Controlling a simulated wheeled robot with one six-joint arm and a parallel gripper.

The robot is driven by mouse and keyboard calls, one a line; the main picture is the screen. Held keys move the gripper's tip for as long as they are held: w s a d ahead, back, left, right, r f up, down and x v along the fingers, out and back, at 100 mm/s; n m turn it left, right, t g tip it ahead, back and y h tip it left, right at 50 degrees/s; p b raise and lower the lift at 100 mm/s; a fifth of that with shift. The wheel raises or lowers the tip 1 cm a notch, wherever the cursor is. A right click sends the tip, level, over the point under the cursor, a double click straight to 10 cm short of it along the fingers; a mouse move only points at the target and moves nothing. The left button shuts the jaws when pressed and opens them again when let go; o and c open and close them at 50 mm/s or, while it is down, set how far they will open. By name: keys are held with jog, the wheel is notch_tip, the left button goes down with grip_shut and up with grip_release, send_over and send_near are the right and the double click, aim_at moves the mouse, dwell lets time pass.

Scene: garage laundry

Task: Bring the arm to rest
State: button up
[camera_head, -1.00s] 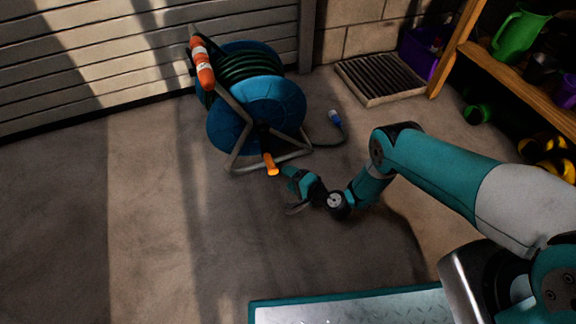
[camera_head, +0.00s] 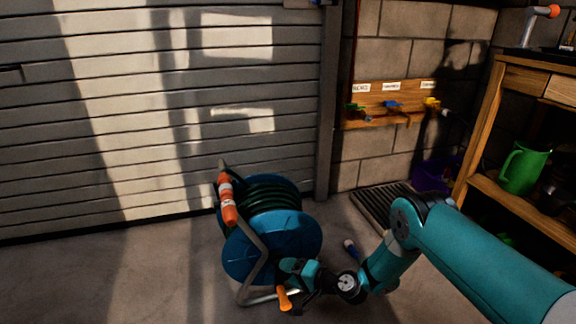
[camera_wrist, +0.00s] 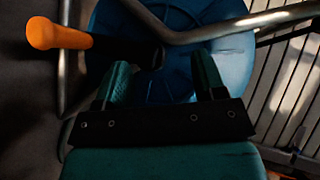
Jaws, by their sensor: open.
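My arm (camera_head: 480,255) reaches in from the lower right in the head view, bent at the elbow. My gripper (camera_head: 297,278) is at the front of the blue hose reel (camera_head: 262,250), close to its orange crank handle (camera_head: 284,298). In the wrist view, the two teal fingers of my gripper (camera_wrist: 162,76) are apart with nothing held between them. The blue reel disc (camera_wrist: 170,20) and grey frame tube (camera_wrist: 215,30) lie beyond them. The orange handle (camera_wrist: 58,36) is left of the fingers, outside the gap. I cannot tell whether anything touches.
A slatted shutter (camera_head: 110,120) is behind the reel. A wooden board with coloured taps (camera_head: 392,104) hangs on the block wall. A floor grate (camera_head: 375,208) lies right of the reel. A wooden shelf (camera_head: 478,150) with a green jug (camera_head: 522,168) stands at right. Floor at left is clear.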

jog(key=s+r+n+g+h+p, duration=0.1)
jog(key=s+r+n+g+p, duration=0.2)
jog(key=r, duration=1.2)
jog(key=s+r+n+g+h, duration=0.1)
jog(key=s+r+n+g, duration=0.3)
jog(key=r, duration=1.2)
jog(key=s+d+r+n+h+p, duration=0.1)
jog(key=s+d+r+n+h, duration=0.1)
jog(key=s+d+r, duration=0.5)
jog(key=s+d+r+n+h+p, duration=0.1)
jog(key=s+d+r+h, duration=0.15)
jog(key=s, duration=0.75)
jog(key=s+d+r+n+h+p, duration=0.15)
jog(key=s+d+r, duration=0.3)
jog(key=s, duration=0.45)
notch_tip(320, 180, up, 39)
jog(key=p, duration=3.7)
jog(key=shift+w+a+f+g+p, duration=0.15)
jog(key=shift+w+f+g+p, duration=0.05)
jog(key=shift+g+p, duration=0.2)
